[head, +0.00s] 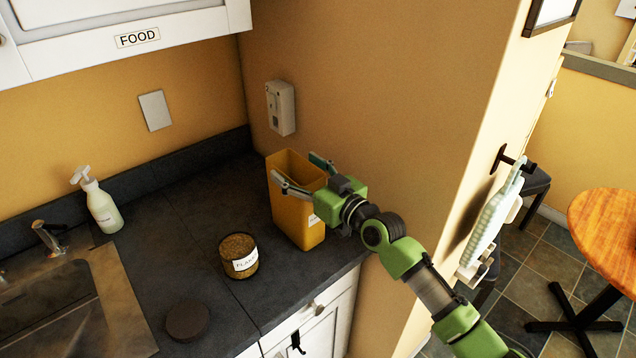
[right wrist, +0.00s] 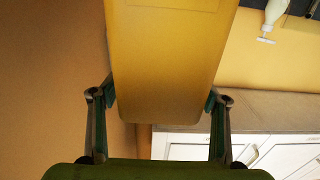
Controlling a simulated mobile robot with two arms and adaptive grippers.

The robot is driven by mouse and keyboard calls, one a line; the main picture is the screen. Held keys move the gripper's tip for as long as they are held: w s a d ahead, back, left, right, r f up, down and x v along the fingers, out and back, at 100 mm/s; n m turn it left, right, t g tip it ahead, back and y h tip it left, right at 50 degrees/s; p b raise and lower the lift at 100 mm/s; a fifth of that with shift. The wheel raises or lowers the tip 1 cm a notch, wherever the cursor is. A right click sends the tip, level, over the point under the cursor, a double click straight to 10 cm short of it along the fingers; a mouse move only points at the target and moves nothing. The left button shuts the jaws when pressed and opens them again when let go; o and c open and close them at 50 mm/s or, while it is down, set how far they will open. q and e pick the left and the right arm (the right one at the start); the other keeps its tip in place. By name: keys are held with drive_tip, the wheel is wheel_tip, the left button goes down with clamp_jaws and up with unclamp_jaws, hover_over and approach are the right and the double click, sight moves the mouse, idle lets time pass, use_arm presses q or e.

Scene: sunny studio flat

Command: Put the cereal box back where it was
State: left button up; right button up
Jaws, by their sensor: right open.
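The cereal box is the tall yellow open-topped box (head: 297,215) with a small white label. It stands upright on the dark counter (head: 180,235), near the wall and the counter's right end. My right gripper (head: 297,170) is open at the box's upper part, with one finger on either side of it. In the right wrist view the box (right wrist: 168,65) fills the space between the two spread fingers; whether they touch it I cannot tell. My left gripper is not in view.
A jar (head: 238,252) with a label stands left of the box. A dark round lid (head: 187,321) lies near the counter's front edge. A soap bottle (head: 101,205) stands by the sink (head: 60,310). A wall dispenser (head: 280,107) hangs above the box.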

drive_tip(key=b+v, duration=0.2)
drive_tip(key=v, duration=0.8)
drive_tip(key=shift+f, duration=0.1)
drive_tip(key=shift+s+d, duration=0.35)
drive_tip(key=shift+s, duration=0.15)
